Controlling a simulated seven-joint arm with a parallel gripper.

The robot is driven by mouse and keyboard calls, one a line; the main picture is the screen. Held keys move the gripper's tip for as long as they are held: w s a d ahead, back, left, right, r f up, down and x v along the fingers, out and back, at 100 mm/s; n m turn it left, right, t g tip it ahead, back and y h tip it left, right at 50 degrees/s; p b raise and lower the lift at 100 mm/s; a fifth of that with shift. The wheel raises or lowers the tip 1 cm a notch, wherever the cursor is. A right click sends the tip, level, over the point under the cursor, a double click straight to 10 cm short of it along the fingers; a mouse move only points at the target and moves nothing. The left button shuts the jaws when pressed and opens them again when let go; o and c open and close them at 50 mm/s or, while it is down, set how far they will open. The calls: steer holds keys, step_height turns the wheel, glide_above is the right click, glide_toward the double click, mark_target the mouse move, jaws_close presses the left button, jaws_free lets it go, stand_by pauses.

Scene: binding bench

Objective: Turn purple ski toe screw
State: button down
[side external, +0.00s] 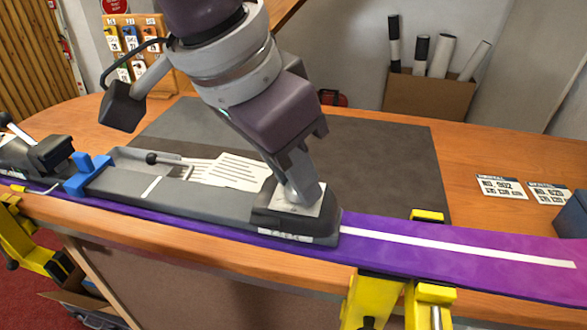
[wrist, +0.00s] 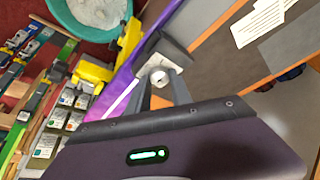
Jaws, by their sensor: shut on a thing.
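The purple ski (side external: 460,258) lies along the front of the bench, with a white stripe on it. Its dark toe piece (side external: 290,232) sits at mid-picture in the side view, at the right end of a grey binding track (side external: 190,196). My gripper (side external: 302,198) points down onto the light top plate of the toe piece. In the wrist view my gripper (wrist: 160,88) has its fingers closed around the round silver toe screw (wrist: 159,77). The ski (wrist: 126,88) also shows there. The screw is hidden by the fingers in the side view.
Yellow clamps (side external: 378,298) hold the ski at the bench's front edge. A blue piece (side external: 87,175) stands across the track at left. A dark mat (side external: 390,165) lies behind, with a printed sheet (side external: 235,172). Labelled cards (side external: 501,187) lie at right.

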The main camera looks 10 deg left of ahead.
steer(key=n+y, duration=0.1)
steer(key=n, duration=0.1)
steer(key=n+t+y, duration=0.1)
steer(key=n, duration=0.2)
steer(key=shift+s+d+n, duration=0.1)
steer(key=shift+d+n, duration=0.1)
steer(key=shift+n, duration=0.1)
steer(key=n+y, duration=0.2)
steer(key=n, duration=0.4)
steer(key=shift+d, duration=0.15)
stand_by(0.4)
steer(key=c, duration=1.2)
jaws_free()
steer(key=shift+o, duration=0.2)
